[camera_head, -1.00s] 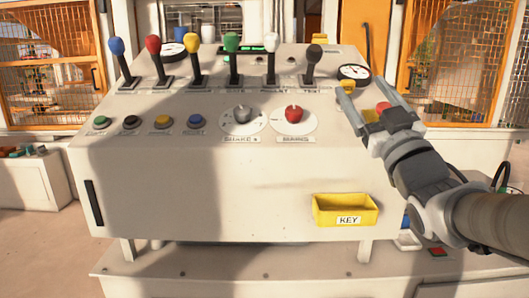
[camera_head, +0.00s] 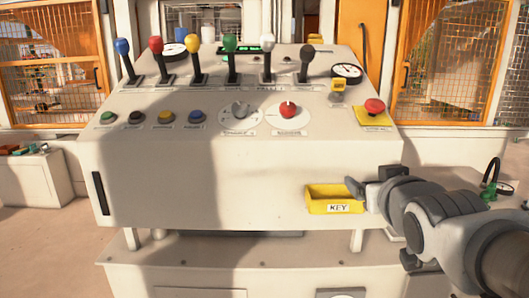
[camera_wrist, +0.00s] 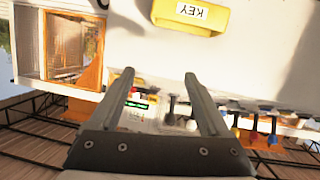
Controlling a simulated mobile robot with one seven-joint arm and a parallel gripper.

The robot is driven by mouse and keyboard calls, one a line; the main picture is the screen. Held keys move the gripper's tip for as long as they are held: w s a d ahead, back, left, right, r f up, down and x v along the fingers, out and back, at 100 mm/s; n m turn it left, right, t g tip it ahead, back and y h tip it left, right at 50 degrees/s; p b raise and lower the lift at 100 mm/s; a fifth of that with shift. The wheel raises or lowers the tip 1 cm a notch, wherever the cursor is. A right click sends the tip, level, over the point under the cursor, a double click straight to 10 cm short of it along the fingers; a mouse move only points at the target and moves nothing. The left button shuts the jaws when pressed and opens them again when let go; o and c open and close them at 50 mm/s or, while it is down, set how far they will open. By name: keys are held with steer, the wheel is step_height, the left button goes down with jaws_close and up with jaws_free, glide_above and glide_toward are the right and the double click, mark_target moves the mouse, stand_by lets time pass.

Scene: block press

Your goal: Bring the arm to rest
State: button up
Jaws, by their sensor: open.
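My gripper (camera_head: 356,188) is at the lower right of the pale control console (camera_head: 255,190), by the right end of the yellow KEY tray (camera_head: 335,207). In the head view its dark fingers overlap the tray's edge; I cannot tell whether they touch it. The wrist view shows the two fingers (camera_wrist: 160,76) apart with nothing between them. That view is upside down, with the yellow tray (camera_wrist: 190,13) at its top and the console's levers beyond the fingers. My forearm comes in from the right.
The console carries several coloured levers (camera_head: 231,62), a row of push buttons (camera_head: 166,117), a red dial (camera_head: 288,110) and a red mushroom button (camera_head: 375,106) on a yellow plate. Orange mesh cages (camera_head: 50,75) stand behind.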

steer(key=s+a+f+g+y, duration=0.1)
steer(key=s+a+f+g, duration=0.1)
steer(key=s+f+g, duration=0.35)
steer(key=s+a+f+g, duration=0.3)
steer(key=s+f, duration=0.4)
steer(key=s, duration=0.4)
step_height(320, 180, up, 21)
steer(key=p, duration=2.2)
steer(key=shift+s+r+g, duration=0.2)
steer(key=shift+s+g, duration=0.15)
